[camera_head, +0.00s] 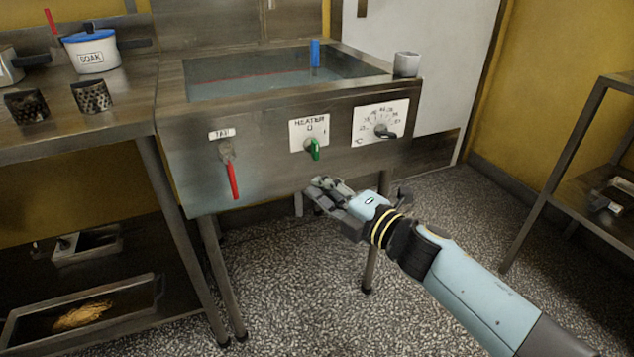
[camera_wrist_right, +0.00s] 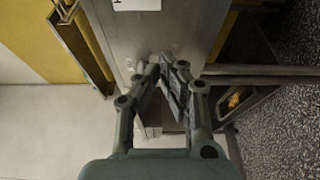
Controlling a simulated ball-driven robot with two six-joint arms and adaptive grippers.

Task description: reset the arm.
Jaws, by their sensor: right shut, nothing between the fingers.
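My right arm comes in from the lower right in the head view. My left gripper is not in view.
A red tap lever (camera_head: 233,180) and a dial (camera_head: 381,122) are on the tank's front. A grey cup (camera_head: 407,64) stands on its right corner. A pot marked SOAK (camera_head: 91,52) is on the left bench (camera_head: 60,132). A shelf (camera_head: 590,205) stands at right.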

